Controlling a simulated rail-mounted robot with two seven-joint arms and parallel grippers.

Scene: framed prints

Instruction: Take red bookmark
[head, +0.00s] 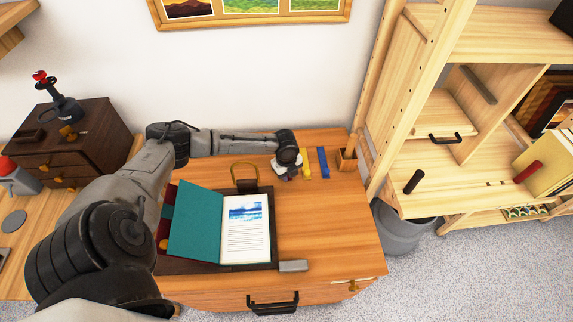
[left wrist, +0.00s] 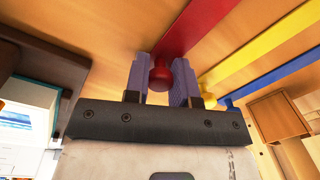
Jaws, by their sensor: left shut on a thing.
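The red bookmark (left wrist: 207,22) shows in the left wrist view as a flat red strip with a round knob at its near end. My left gripper (left wrist: 159,84) has its two fingers on either side of that knob and is shut on it. In the head view my left gripper (head: 287,172) is over the desk, just left of the yellow bookmark (head: 306,164) and the blue bookmark (head: 323,162). There my gripper mostly hides the red bookmark. Whether the strip is still touching the desk, I cannot tell. My right gripper is not in view.
An open book (head: 245,226) with a teal cover lies on the desk (head: 330,235), left of my gripper. A small wooden box (head: 347,160) stands right of the blue bookmark. A grey block (head: 293,266) lies near the front edge. A shelf (head: 455,180) rises at right.

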